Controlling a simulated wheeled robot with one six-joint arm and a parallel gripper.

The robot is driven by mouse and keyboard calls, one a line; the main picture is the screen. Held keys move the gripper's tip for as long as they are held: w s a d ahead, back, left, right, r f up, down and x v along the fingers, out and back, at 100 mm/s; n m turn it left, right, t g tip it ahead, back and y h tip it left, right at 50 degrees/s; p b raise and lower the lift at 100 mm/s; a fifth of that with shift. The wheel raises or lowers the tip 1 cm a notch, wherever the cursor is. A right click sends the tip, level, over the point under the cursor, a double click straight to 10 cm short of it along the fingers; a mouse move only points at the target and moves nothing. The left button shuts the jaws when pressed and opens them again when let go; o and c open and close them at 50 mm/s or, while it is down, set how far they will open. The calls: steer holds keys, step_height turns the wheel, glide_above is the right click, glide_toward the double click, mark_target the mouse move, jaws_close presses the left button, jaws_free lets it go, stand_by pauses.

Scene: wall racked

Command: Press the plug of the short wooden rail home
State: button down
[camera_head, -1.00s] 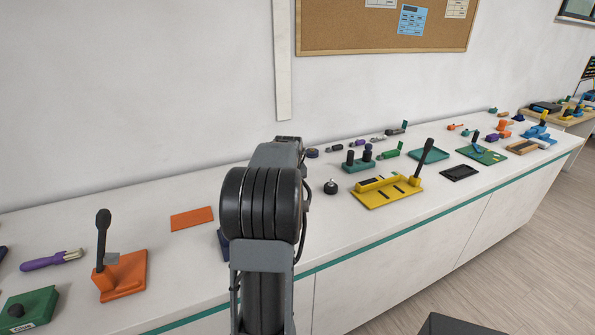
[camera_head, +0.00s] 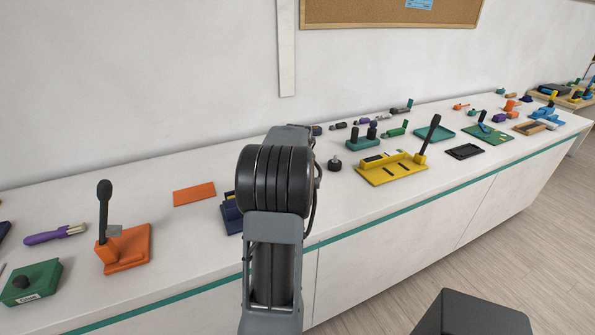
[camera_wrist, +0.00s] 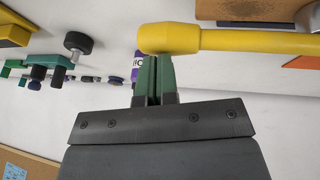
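I cannot make out the short wooden rail or its plug with certainty. A brown wooden-looking piece (camera_wrist: 255,9) is cut off at the top right of the wrist view; I cannot tell whether it is the rail. My gripper (camera_wrist: 157,62) has two green fingers close together, with only a narrow dark gap between them. A yellow rounded handle (camera_wrist: 225,39) lies crosswise at the fingertips and hides their ends. I see no clear grip on it. In the head view my arm hides the gripper and the counter behind it.
An orange plate (camera_head: 194,194) and navy block (camera_head: 232,214) are left of my arm. An orange lever stand (camera_head: 126,249) and green box (camera_head: 31,283) are further left. A yellow lever base (camera_head: 392,170) and black knob (camera_head: 335,164) are to the right. The counter front is partly clear.

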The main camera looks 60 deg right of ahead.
steer(key=shift+s+a+f, duration=0.1)
steer(key=shift+f, duration=0.3)
steer(key=r+p, duration=0.1)
steer(key=w+d+r+p, duration=0.1)
steer(key=r, duration=0.1)
steer(key=r+p, duration=0.2)
steer(key=shift+w+d+r, duration=0.15)
steer(key=shift+d, duration=0.05)
steer(key=s+d+b+v, duration=0.1)
steer(key=b+v, duration=0.1)
steer(key=v, duration=0.7)
steer(key=shift+s, duration=0.35)
steer(key=shift+d+r, duration=0.1)
